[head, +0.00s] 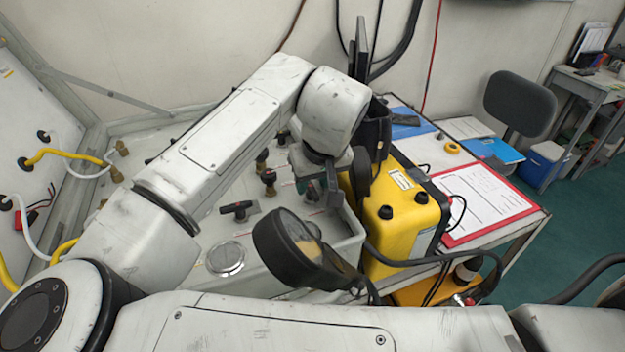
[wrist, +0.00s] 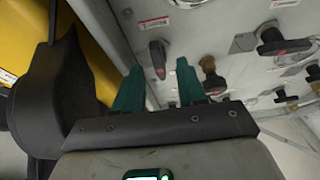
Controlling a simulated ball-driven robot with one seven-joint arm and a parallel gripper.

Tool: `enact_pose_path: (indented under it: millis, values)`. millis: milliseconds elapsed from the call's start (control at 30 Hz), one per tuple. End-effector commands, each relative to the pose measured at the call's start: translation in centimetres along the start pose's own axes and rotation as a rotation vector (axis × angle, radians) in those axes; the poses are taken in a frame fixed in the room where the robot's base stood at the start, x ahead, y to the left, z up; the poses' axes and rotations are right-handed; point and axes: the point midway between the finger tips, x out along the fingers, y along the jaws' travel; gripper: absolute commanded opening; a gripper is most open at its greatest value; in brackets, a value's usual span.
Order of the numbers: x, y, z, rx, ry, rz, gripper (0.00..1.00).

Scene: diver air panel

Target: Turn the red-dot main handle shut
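In the wrist view a dark lever handle (wrist: 158,57) stands on the grey panel, with a small reddish mark near its lower end. It lies ahead of the gap between the green fingers of my gripper (wrist: 158,84), which are apart with nothing between them. A second dark handle (wrist: 278,42), on a square plate, also shows a reddish mark; I cannot tell for sure which is the main handle. In the head view a black T-shaped handle (head: 239,208) is on the panel (head: 292,227). My gripper (head: 318,193) is near the panel's right side, partly hidden by my wrist.
A yellow case (head: 400,225) stands close to the right of my gripper. Several more knobs, a round metal disc (head: 226,258) and hoses crowd the panel. A red clipboard (head: 483,200) lies on the table at right.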

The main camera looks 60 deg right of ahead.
Motion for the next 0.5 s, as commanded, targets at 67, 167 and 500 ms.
enact_pose_path:
  millis: [67, 167, 500]
  values:
    - [0.49, -0.01, 0.0, 0.0, 0.0, -0.001, 0.4]
    - [0.75, -0.01, -0.02, 0.0, 0.001, 0.0, 0.4]
    - [0.77, 0.0, 0.0, 0.0, 0.001, 0.0, 0.29]
